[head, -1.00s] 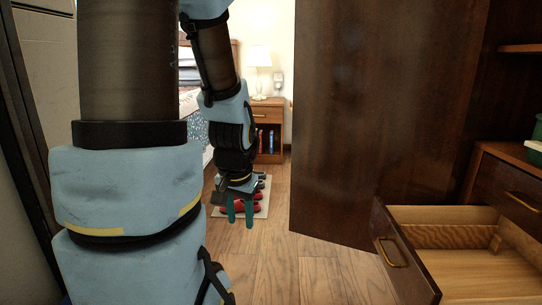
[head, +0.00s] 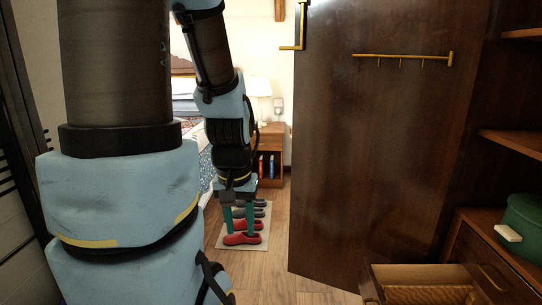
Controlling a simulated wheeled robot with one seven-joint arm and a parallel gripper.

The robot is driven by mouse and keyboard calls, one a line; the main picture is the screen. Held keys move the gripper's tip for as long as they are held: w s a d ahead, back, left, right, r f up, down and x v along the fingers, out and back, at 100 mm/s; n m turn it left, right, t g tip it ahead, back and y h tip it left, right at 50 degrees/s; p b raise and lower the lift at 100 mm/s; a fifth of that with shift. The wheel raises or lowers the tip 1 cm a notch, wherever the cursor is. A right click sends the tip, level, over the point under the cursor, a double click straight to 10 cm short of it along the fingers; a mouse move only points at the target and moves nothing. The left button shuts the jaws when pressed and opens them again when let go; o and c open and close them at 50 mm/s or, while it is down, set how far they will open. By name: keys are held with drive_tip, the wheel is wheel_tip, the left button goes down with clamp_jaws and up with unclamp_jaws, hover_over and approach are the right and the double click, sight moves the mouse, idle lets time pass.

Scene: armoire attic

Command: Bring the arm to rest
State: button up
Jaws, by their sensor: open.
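My gripper (head: 238,225) hangs at the end of my arm, left of the middle in the head view. Its two teal fingers point down and stand apart with nothing between them that I can make out. In the picture the fingertips overlap a red shoe (head: 242,239) on a light mat (head: 256,225); I cannot tell how far above the floor they are. My arm reaches down from the top left, and its large blue and black links hide much of the left side.
An open brown armoire door (head: 370,150) with a brass rail stands right of my gripper. A drawer (head: 420,275) is pulled out at the bottom right. A green container (head: 525,222) sits above the drawers. A nightstand (head: 270,150), lamp and bed are behind. Wooden floor lies clear near the mat.

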wheel_tip(320, 180, up, 14)
drive_tip(key=p, duration=1.2)
drive_tip(key=shift+r, duration=0.25)
drive_tip(key=shift+w+f, duration=0.1)
drive_tip(key=shift+w, duration=0.1)
